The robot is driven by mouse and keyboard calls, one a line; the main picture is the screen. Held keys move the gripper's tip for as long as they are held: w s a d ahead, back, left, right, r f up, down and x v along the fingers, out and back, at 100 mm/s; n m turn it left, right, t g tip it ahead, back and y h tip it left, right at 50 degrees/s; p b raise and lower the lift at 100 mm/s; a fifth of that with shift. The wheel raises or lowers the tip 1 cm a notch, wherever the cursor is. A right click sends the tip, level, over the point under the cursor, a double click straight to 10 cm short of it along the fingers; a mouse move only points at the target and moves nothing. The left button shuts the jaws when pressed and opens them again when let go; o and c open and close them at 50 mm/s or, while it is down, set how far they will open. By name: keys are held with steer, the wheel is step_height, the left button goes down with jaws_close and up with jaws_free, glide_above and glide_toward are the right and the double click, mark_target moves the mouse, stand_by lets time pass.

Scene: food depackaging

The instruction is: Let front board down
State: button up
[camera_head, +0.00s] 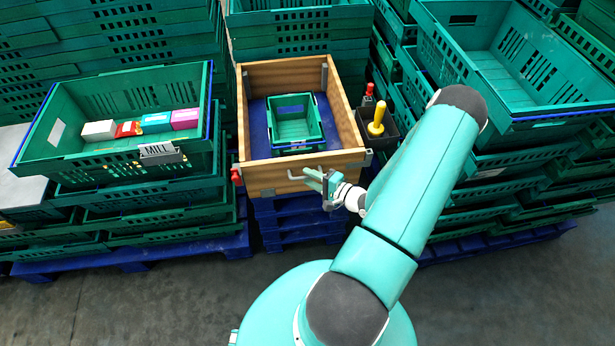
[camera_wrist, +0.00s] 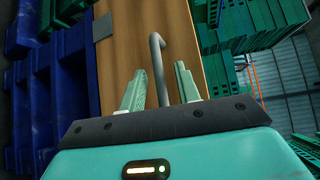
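The wooden front board (camera_head: 268,180) stands upright on the near side of a wooden box. A grey bar handle (camera_head: 296,176) is on its outer face. My gripper (camera_head: 318,180) is at the right part of this handle. In the wrist view, the board (camera_wrist: 185,40) fills the middle, and the handle (camera_wrist: 157,60) runs between the two spread green fingers of my gripper (camera_wrist: 161,85). A gap shows on both sides of the bar. A red latch (camera_head: 236,176) is at the board's left end, and a metal bracket (camera_head: 368,158) at its right end.
Inside the box is a small green crate (camera_head: 321,126). A dark holder (camera_head: 392,133) with a yellow-handled tool (camera_head: 376,122) is on the box's right side. Green crates stand on both sides; the left crate (camera_head: 105,160) holds several packages. Bare floor (camera_head: 180,300) lies in front.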

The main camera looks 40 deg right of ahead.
steer(key=shift+x, duration=0.8)
steer(key=shift+s, duration=0.1)
jaws_close()
steer(key=shift+s+a, duration=0.1)
steer(key=shift+a, duration=0.05)
